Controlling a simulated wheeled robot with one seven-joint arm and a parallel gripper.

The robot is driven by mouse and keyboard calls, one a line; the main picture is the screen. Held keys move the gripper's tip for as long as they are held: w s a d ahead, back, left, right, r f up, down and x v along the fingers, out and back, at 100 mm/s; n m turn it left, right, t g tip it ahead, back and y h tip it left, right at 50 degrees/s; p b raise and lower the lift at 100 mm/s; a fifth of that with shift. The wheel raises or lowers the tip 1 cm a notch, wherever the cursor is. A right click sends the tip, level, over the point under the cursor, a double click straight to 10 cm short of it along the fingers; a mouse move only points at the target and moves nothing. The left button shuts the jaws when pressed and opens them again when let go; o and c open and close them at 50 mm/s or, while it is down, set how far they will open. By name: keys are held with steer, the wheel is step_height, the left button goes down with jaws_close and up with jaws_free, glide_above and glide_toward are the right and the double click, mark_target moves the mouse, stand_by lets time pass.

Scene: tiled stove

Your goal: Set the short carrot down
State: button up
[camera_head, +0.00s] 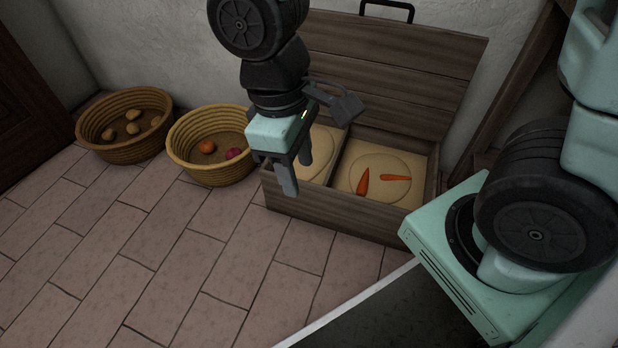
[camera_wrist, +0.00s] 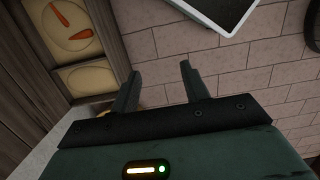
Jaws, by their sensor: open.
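Two orange carrots lie on the sand in the right compartment of an open wooden chest (camera_head: 340,217). One carrot (camera_head: 363,181) points toward the chest's front; the other, slimmer carrot (camera_head: 396,178) lies crosswise to its right, apart from it. I cannot tell for sure which is the short one. Both also show in the wrist view, one pointing sideways (camera_wrist: 82,34) and one slanting (camera_wrist: 60,14). My gripper (camera_head: 297,175) is open and empty, pointing down by the chest's front left corner, away from both carrots. Its fingers (camera_wrist: 160,72) show nothing between them.
The chest's left compartment (camera_head: 322,145) holds sand, partly hidden by my gripper. The chest's lid (camera_head: 420,60) stands open at the back. A basket (camera_head: 210,178) with an orange and a reddish item and a basket (camera_head: 125,152) with several tan items stand left. The tiled floor in front is clear.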

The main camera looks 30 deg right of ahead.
steer(key=s+a+r+t+y, duration=0.1)
steer(key=s+r, duration=0.1)
steer(key=s, duration=0.3)
steer(key=shift+s+r+m+y, duration=0.2)
steer(key=shift+s+m+y, duration=0.1)
steer(key=shift+m, duration=0.1)
steer(key=shift+w+a, duration=0.1)
step_height(320, 180, up, 46)
steer(key=p, duration=4.6)
steer(key=shift+c, duration=1.1)
steer(key=shift+w, duration=0.1)
